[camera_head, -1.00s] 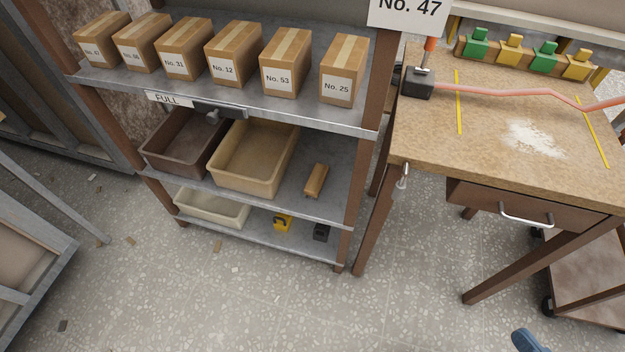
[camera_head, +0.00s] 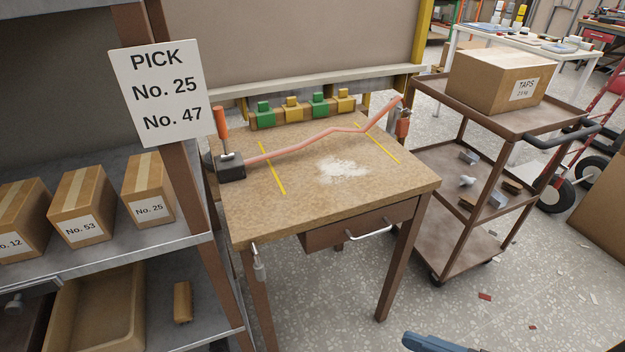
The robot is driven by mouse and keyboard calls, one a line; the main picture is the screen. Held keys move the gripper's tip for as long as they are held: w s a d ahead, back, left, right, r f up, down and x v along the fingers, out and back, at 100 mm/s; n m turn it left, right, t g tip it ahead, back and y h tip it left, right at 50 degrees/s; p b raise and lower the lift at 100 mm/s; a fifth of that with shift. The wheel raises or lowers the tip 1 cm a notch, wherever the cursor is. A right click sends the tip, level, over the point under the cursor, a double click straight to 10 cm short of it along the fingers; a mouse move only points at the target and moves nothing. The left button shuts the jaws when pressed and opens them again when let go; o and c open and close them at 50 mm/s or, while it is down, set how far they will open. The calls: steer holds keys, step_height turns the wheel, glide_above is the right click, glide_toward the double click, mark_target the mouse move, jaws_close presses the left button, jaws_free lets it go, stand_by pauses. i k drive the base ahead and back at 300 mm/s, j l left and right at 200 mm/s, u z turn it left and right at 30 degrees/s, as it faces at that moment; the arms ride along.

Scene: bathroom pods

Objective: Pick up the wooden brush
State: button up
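A small wooden block-shaped piece (camera_head: 182,302) lies on the middle shelf at the lower left, right of a tan bin. It looks like the wooden brush, but I see no bristles clearly, so I cannot be sure. It stands alone with bare shelf around it. My gripper is not recognisable in view. A blue and dark piece (camera_head: 435,343) pokes in at the bottom edge; I cannot tell what it is.
The shelf unit (camera_head: 110,268) holds numbered boxes above and the tan bin (camera_head: 105,318) below. A workbench (camera_head: 290,220) with white powder (camera_head: 342,169) and a drawer stands in the middle. A brown cart (camera_head: 455,262) is at right. Open floor lies between them.

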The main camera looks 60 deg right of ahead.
mark_target(182, 311)
steer(key=i+j, duration=1.05)
steer(key=i+z, duration=0.05)
steer(key=i, duration=0.05)
